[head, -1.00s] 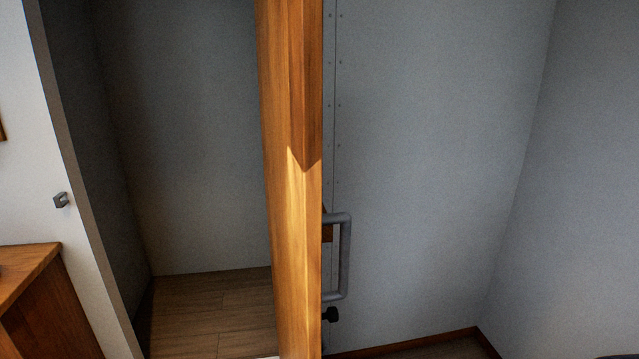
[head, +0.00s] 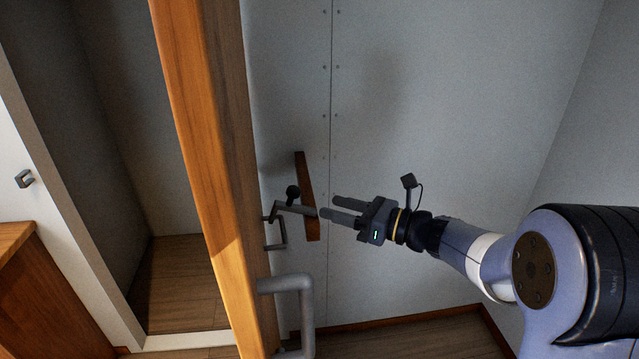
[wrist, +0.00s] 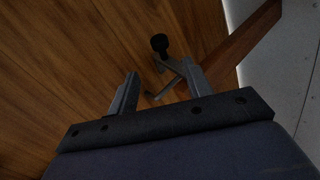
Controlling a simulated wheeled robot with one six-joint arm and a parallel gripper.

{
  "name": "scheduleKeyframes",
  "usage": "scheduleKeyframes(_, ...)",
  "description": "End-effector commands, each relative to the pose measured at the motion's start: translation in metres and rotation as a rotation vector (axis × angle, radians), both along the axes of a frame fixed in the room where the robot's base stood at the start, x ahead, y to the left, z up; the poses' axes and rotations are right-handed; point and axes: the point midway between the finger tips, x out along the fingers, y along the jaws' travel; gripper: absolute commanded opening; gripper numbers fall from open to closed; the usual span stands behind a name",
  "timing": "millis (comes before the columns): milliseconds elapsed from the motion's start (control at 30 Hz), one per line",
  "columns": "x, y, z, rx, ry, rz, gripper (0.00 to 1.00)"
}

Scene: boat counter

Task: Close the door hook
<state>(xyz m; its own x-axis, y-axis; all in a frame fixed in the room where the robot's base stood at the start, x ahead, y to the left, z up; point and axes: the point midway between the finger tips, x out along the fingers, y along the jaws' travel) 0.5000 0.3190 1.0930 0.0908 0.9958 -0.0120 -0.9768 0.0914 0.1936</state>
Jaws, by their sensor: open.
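The wooden door (head: 205,150) stands open, nearly edge-on in the head view. A thin grey metal hook (head: 297,209) is on its right face, beside a black knob (head: 292,191) and a small bracket. The hook (wrist: 168,84) and black knob (wrist: 159,42) also show in the wrist view. My gripper (head: 331,207) is open, with its fingertips at the hook's right end. In the wrist view the hook appears between or just beyond the fingers of my gripper (wrist: 157,84); I cannot tell whether they touch. A small square metal catch (head: 24,178) is on the white wall at left.
A grey tubular handle (head: 305,315) sticks out from the door below the hook. A brown wooden strip (head: 309,220) is behind the hook. A wooden cabinet (head: 40,300) stands at lower left. The grey wall panel (head: 430,110) is behind my arm, and the doorway is open.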

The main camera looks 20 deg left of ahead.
Motion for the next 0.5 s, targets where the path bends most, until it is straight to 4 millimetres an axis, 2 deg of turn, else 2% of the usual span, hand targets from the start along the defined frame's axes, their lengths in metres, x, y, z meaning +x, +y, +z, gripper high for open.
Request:
scheduleKeyframes(167, 0.003, 0.016, 0.004, 0.015, 0.014, -0.001, 0.48)
scheduleKeyframes(500, 0.008, 0.079, 0.004, 0.013, 0.012, 0.000, 0.48)
